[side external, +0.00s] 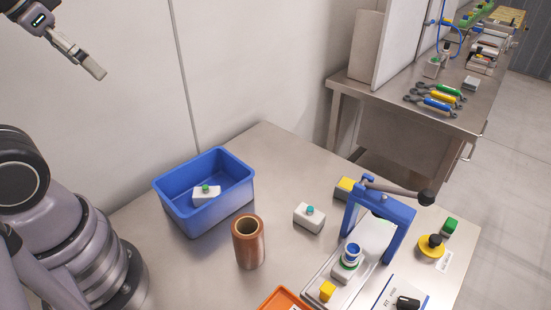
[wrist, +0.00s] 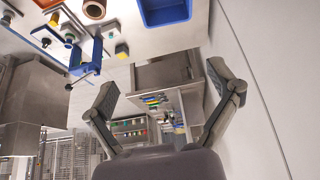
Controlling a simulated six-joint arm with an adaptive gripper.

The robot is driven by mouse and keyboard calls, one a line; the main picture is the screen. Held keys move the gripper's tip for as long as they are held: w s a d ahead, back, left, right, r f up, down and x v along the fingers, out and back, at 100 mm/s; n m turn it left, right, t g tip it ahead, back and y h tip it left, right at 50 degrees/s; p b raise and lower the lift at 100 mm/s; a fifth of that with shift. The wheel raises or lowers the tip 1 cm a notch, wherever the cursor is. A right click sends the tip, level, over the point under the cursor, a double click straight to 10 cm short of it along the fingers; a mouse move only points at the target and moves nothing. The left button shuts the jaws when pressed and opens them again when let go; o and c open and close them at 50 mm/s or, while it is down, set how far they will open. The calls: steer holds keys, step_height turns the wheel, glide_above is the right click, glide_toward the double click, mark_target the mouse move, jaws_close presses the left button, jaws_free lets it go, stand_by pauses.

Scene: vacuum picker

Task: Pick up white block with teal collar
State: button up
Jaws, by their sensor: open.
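The white block with the teal collar (side external: 309,220) stands upright on the steel table, between the copper-brown cylinder and the blue press. In the wrist view it seems to be the small pale block (wrist: 112,35) near the press, too small to make out well. My gripper (side external: 92,66) is high at the upper left in the side view, far from the block and above the table. In the wrist view my gripper (wrist: 162,75) has its two fingers spread wide, with nothing between them.
A blue bin (side external: 178,212) holds a white block with a green top (side external: 206,194). The copper-brown cylinder (side external: 248,248) stands nearby. The blue lever press (side external: 398,214) is right of the teal-collared block, with a yellow block (side external: 345,187) behind. An orange tray (side external: 283,299) lies at the front.

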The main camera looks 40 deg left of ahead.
steer(key=shift+c, duration=0.3)
steer(key=w+d+f+n+g+h, duration=0.3)
steer(key=w+d+f+n+g, duration=0.15)
steer(key=w, duration=0.55)
steer(key=w+d+f+n+g+h, duration=0.35)
steer(key=w+f, duration=0.25)
steer(key=w, duration=0.4)
steer(key=w+d+f+n+h, duration=0.2)
steer(key=w+f+n+h, duration=0.3)
steer(key=f, duration=0.6)
steer(key=n+t+h, duration=0.1)
steer(key=n+h, duration=0.1)
steer(key=n, duration=0.2)
glide_toward(310, 212)
steer(key=shift+w+a, duration=0.35)
steer(key=shift+a, duration=0.55)
steer(key=shift+d+f, duration=0.2)
steer(key=shift+f, duration=0.1)
steer(key=x, duration=1.3)
steer(key=shift+w+d, duration=0.15)
steer(key=shift+d, duration=0.05)
steer(key=shift+f, duration=0.1)
steer(key=c, duration=1.3)
